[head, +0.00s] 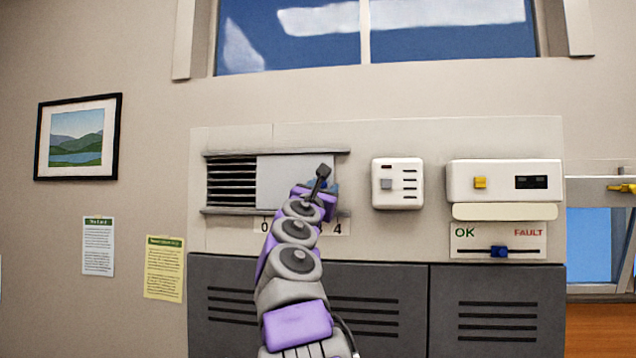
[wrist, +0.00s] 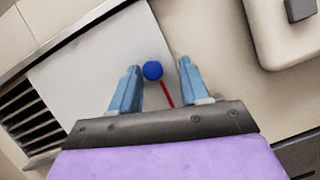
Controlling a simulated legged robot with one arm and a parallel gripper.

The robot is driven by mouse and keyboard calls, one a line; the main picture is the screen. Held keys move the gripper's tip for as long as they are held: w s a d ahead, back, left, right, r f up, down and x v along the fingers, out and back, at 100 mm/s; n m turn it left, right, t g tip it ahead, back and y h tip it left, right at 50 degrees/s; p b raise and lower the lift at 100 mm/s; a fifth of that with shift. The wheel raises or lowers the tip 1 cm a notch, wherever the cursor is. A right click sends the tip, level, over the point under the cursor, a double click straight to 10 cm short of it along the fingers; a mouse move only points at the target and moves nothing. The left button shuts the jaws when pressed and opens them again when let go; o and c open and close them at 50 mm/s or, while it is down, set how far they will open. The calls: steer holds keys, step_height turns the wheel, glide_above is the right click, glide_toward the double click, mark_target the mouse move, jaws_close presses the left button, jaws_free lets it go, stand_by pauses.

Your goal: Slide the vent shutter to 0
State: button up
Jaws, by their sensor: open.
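The vent shutter (head: 283,178) is a pale flat plate in a wall frame. It covers the middle and right of the vent, and dark slats (head: 231,182) show at its left. In the wrist view the shutter (wrist: 95,70) carries a round blue knob (wrist: 152,70) with a red pointer line (wrist: 167,93). My gripper (wrist: 158,67) is open, with one blue finger on each side of the knob; I cannot tell whether either touches it.
Right of the vent are a white box with a grey switch (head: 386,184), a panel with a yellow knob (head: 480,182), and an OK/FAULT slider (head: 499,251). Dark louvred cabinet doors (head: 497,310) are below. In the wrist view the white box (wrist: 280,35) is near the right finger.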

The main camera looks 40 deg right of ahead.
steer(key=shift+s+d+r, duration=0.35)
steer(key=shift+s, duration=0.1)
steer(key=shift+w+a+f, duration=0.15)
steer(key=shift+w+a, duration=0.75)
steer(key=shift+s+a, duration=0.1)
steer(key=shift+a, duration=0.1)
steer(key=shift+c, duration=0.5)
steer(key=shift+s+a+r, duration=0.1)
steer(key=shift+s+r, duration=0.05)
steer(key=shift+r, duration=0.05)
steer(key=shift+c, duration=0.6)
steer(key=shift+s, duration=0.15)
steer(key=shift+c, duration=0.8)
steer(key=shift+d+f, duration=0.1)
steer(key=shift+d, duration=0.35)
steer(key=c, duration=0.3)
jaws_close()
steer(key=shift+f, duration=0.1)
